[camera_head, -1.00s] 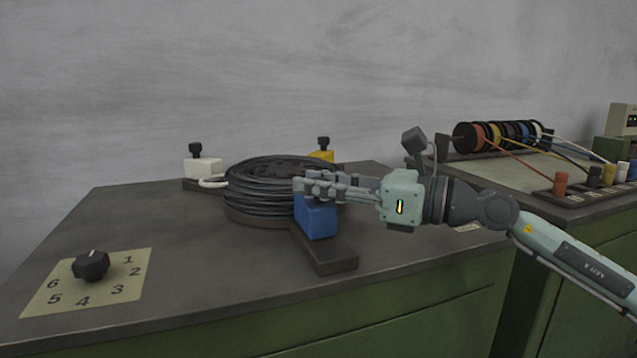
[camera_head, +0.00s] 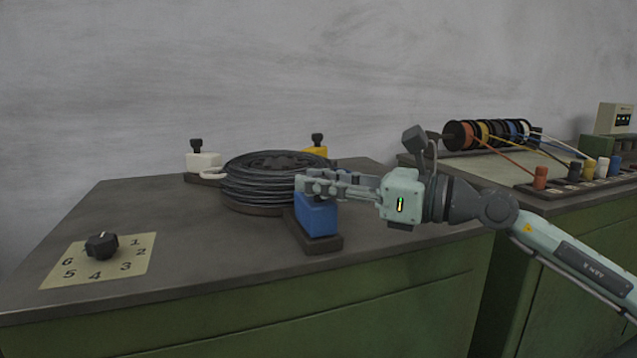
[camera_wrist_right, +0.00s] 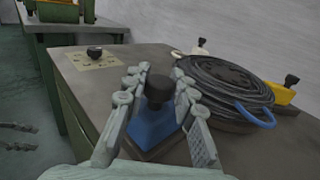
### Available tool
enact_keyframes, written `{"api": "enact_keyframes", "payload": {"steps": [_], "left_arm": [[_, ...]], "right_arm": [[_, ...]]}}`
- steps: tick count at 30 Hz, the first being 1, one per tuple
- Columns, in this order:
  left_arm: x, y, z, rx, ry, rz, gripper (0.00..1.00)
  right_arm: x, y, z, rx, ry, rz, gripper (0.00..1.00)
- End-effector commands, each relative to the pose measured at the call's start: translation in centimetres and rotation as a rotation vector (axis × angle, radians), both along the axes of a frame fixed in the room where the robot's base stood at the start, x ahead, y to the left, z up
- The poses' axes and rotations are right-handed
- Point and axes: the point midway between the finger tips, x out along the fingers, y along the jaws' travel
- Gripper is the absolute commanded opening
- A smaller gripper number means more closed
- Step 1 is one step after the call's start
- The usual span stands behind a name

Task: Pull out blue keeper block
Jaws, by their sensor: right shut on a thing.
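The blue keeper block (camera_head: 318,219) sits at the front end of its dark rail (camera_head: 328,244), in front of the coil of black wire (camera_head: 262,188). My right gripper (camera_head: 309,186) reaches in from the right and is shut on the block's top. In the right wrist view the fingers (camera_wrist_right: 158,78) are on both sides of the block's black knob (camera_wrist_right: 160,89), above the blue body (camera_wrist_right: 150,128). The knob is hidden in the head view. A gap shows between block and coil there. My left gripper is not in view.
A white block (camera_head: 204,161) and a yellow block (camera_head: 316,153), each with a black knob, stand around the coil. A numbered dial (camera_head: 102,245) is at the front left. Wire spools (camera_head: 488,133) and coloured terminals (camera_head: 587,169) are on the right bench.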

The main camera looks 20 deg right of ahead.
Motion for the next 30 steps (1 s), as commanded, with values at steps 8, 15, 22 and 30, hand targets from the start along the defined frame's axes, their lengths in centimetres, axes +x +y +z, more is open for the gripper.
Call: {"api": "enact_keyframes", "payload": {"steps": [8,15,22,30], "left_arm": [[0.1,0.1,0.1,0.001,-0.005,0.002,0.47],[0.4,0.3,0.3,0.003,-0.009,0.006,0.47],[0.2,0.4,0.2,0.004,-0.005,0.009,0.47],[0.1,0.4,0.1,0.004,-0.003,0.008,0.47]], "right_arm": [[-0.5,0.5,-0.2,-0.004,0.007,0.013,0.00],[-0.4,0.4,-0.2,-0.004,0.007,0.011,0.48],[-0.3,0.3,-0.1,-0.003,0.004,0.009,0.48],[-1.3,-1.0,-0.3,-0.004,0.008,0.006,0.48]]}}
